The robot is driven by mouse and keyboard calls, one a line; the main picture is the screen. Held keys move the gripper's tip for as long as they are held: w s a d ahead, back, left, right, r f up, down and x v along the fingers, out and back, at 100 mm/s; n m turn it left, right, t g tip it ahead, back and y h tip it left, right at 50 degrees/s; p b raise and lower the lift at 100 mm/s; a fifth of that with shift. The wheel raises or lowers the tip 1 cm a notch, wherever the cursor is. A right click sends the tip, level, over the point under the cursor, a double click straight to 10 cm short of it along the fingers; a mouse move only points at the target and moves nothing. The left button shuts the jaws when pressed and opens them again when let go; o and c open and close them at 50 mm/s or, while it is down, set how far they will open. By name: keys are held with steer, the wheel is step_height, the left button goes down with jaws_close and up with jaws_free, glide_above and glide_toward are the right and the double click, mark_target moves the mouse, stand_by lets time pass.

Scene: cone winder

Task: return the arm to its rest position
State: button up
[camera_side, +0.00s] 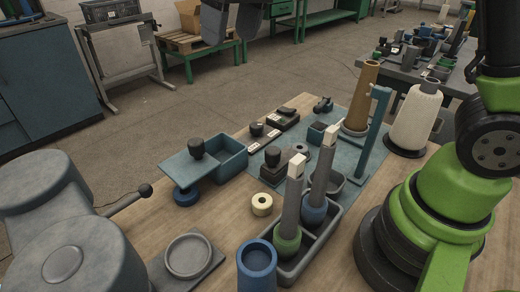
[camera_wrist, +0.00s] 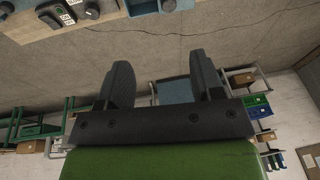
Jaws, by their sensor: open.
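My gripper (camera_wrist: 160,62) shows in the wrist view with its two dark fingers spread apart and nothing between them. In the side view my gripper (camera_side: 231,28) hangs at the top edge, high and beyond the far edge of the wooden table (camera_side: 130,215), clear of everything on it. Most of the arm that carries it is out of the side view. My green and black base stands at the right of that view.
The table holds a blue bin (camera_side: 228,160), a grey tray (camera_side: 318,250) with two upright spindles, a brown cone (camera_side: 362,95) and a white cone (camera_side: 415,118). A blue post (camera_side: 376,135) rises between them. Open floor (camera_side: 290,75) lies beyond the table.

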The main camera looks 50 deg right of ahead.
steer(key=s+d+m+t, duration=0.2)
steer(key=s, duration=0.7)
steer(key=s+d+m+t, duration=0.2)
steer(key=s, duration=0.8)
steer(key=shift+d+m+t+y, duration=0.15)
steer(key=shift+m+t+y, duration=0.15)
